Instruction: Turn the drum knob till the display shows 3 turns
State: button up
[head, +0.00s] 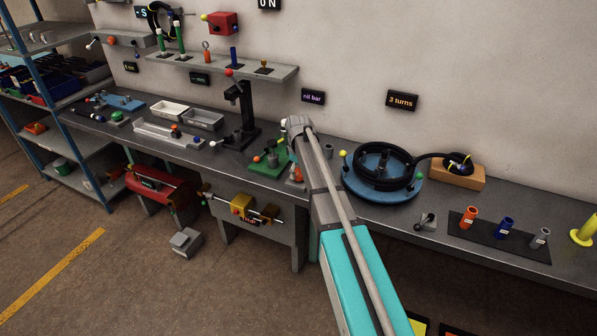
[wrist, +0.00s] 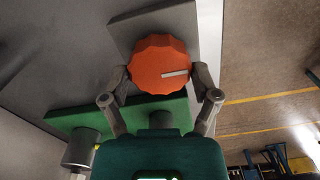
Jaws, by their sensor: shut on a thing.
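The display above the drum reads "3 turns" (head: 401,100). The blue drum (head: 352,186) stands on the bench with black hose coiled on it. The knob is on a grey block beside a green plate (wrist: 150,113). My arm hides most of this spot in the head view.
A display left of the drum's reads "nil bar" (head: 313,96). A wooden block (head: 462,178) with a black hose end stands right of the drum. A dark mat (head: 480,236) holds orange, blue and grey cylinders. A black press stand (head: 243,115) is left of my arm.

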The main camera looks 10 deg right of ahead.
aim_at(299, 172)
dwell(0.4)
jog(key=o, duration=1)
jog(key=shift+c, duration=0.2)
jog(key=shift+m, duration=0.4)
jog(key=m, duration=0.5)
notch_tip(299, 172, up, 14)
jog(key=p, duration=1.3)
jog(key=shift+p, duration=0.4)
jog(key=shift+f, duration=0.1)
jog(key=s+f+m+b, duration=0.2)
jog(key=s, duration=2.7)
jog(key=shift+s+a+f+m, duration=0.15)
jog(key=shift+a+m, duration=0.15)
jog(key=shift+a, duration=0.05)
